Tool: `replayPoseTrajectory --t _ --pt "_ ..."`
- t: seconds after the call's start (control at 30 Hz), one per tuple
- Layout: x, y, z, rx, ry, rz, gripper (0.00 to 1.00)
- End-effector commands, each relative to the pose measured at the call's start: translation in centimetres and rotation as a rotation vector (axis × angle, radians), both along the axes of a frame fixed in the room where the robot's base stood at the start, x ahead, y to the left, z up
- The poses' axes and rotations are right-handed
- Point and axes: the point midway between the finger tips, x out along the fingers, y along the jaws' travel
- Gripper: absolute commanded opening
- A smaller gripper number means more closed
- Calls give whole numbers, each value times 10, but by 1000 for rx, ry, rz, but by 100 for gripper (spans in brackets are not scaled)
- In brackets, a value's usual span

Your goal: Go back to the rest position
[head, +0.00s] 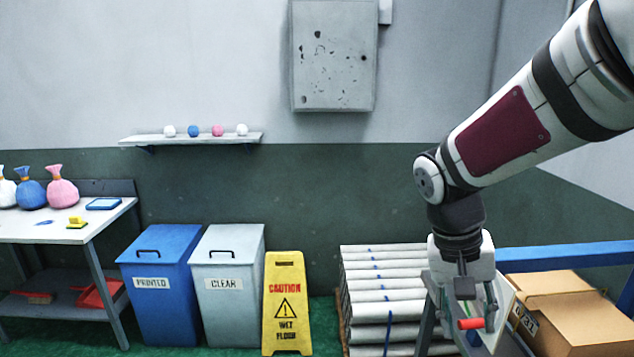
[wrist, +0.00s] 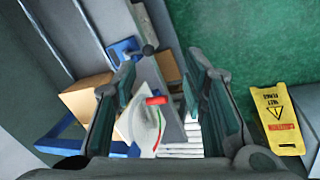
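My gripper (head: 474,305) hangs down at the lower right of the head view, at the end of my bent arm. In the wrist view its two dark green finger pads stand wide apart, so my gripper (wrist: 163,85) is open. A red handle (head: 471,323) shows just below it in the head view. In the wrist view the red handle (wrist: 156,100) appears between the fingers, beside a pale rounded part, with neither pad touching it. I cannot tell its exact depth below the fingertips.
A cardboard box (head: 575,315) and blue rail (head: 570,256) are right of my gripper; stacked white bundles (head: 385,295) are left. Farther left stand a yellow wet-floor sign (head: 286,305), grey CLEAR bin (head: 228,300), blue PRINTED bin (head: 162,310) and table (head: 60,235). Green floor (wrist: 225,30) is open.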

Motion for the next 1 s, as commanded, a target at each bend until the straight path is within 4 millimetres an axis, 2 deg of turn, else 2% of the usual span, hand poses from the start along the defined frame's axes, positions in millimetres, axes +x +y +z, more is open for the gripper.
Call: replayPoseTrajectory --t 0.03,0.2,0.5,0.63,0.8,0.9,1.0 --pt "-9 1 12 37 -34 18 40" --pt "-39 10 40 134 -137 114 40" --pt "-94 27 78 209 -346 293 40" --pt "-112 34 86 209 -420 358 40" --pt "-124 39 90 198 -475 407 40" --pt "-124 39 87 193 -469 424 40" --pt "-115 37 74 183 -405 458 40"
